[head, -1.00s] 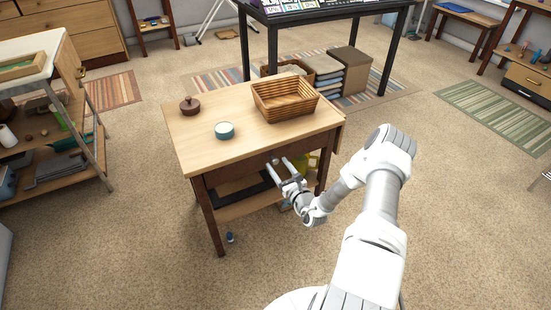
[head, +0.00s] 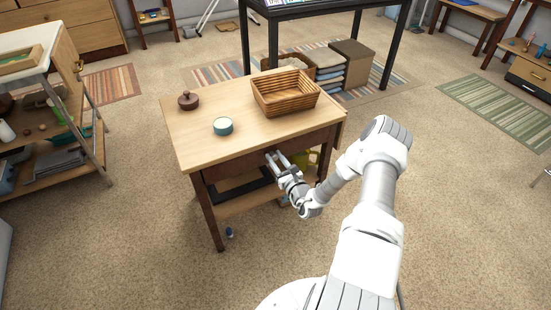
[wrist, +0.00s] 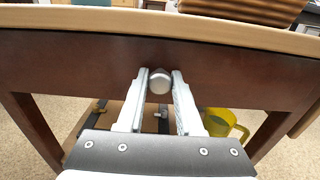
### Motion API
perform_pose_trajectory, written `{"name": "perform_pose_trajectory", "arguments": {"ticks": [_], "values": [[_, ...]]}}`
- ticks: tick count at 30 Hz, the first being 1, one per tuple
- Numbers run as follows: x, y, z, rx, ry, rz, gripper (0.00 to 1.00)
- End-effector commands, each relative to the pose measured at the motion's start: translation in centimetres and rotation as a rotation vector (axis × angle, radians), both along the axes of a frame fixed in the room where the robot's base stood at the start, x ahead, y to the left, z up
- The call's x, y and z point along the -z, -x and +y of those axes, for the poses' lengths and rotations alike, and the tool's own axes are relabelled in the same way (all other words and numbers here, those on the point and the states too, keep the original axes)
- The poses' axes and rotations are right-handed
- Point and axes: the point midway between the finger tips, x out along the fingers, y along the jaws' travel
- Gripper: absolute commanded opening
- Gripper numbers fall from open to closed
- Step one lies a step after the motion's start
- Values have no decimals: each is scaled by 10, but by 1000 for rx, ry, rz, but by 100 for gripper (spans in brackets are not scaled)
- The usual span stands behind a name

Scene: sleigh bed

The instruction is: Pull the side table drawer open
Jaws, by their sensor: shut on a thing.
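The side table (head: 188,141) has a light wooden top and dark legs. Its dark drawer front (wrist: 75,58) runs under the top edge and looks flush with the frame. A round pale knob (wrist: 159,80) sits at the middle of the drawer front. My gripper (wrist: 159,85) is at the knob, with one finger on each side, shut on it. In the head view my gripper (head: 272,156) reaches the drawer front from the front right, and the knob is mostly hidden there by the fingers.
On the top are a wicker basket (head: 285,92), a teal-sided round container (head: 223,126) and a brown lidded pot (head: 188,100). A yellow jug (wrist: 222,122) stands on the lower shelf. The carpet in front of the table is clear, apart from a small blue item (head: 229,232).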

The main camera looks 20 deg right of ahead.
Motion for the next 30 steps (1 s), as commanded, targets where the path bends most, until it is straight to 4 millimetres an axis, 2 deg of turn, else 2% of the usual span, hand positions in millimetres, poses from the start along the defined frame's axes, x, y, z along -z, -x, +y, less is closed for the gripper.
{"name": "perform_pose_trajectory", "arguments": {"ticks": [1,3,30], "values": [[0,0,0,0,0,0,9],[0,0,0,0,0,0,0],[0,0,0,-1,0,0,0]]}}
